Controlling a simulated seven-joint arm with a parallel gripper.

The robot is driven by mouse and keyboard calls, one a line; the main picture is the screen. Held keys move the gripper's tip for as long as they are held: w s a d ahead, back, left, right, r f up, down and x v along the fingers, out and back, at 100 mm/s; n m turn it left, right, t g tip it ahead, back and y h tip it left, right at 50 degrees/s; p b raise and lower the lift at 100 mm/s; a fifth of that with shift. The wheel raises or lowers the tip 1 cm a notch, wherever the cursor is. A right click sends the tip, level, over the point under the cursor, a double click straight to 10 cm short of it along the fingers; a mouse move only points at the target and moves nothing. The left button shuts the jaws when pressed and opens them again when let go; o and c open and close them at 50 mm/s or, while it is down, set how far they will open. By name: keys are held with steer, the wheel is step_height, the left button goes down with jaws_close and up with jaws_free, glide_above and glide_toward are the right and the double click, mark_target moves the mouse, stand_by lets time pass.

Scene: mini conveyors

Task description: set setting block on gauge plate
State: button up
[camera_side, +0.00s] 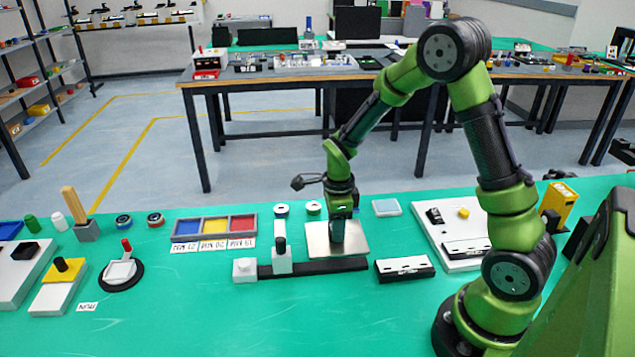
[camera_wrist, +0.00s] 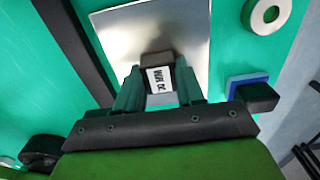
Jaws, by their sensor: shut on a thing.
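The gauge plate (camera_side: 357,247) is a square, shiny metal plate lying by the dark rail in the side view. It fills the upper middle of the wrist view (camera_wrist: 190,35). My gripper (camera_side: 338,220) points down over the plate. In the wrist view my gripper (camera_wrist: 160,90) is shut on the setting block (camera_wrist: 155,60), a dark block with a white printed label facing the camera. The block is over the plate's area. I cannot tell whether its bottom touches the plate. The fingers hide its sides.
A dark rail (camera_side: 315,267) with a grey upright slide (camera_side: 281,258) runs along the plate's front edge. A black-and-white block (camera_side: 405,268) lies to the right. Green table is clear in front.

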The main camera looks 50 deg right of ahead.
steer(key=shift+f, duration=0.1)
steer(key=o, duration=1.1)
step_height(320, 180, up, 12)
steer(key=s+a+r+n+t+y, duration=0.1)
steer(key=s+a+r+n+t, duration=0.2)
steer(key=n, duration=0.8)
steer(key=s+a+r+n+t+y, duration=0.1)
steer(key=s+a+r+n+t, duration=0.3)
steer(key=s+a+r+n, duration=0.3)
steer(key=shift+s+r+n, duration=0.45)
steer(key=shift+s+n, duration=1.1)
steer(key=shift+n, duration=0.95)
steer(key=shift+a, duration=0.1)
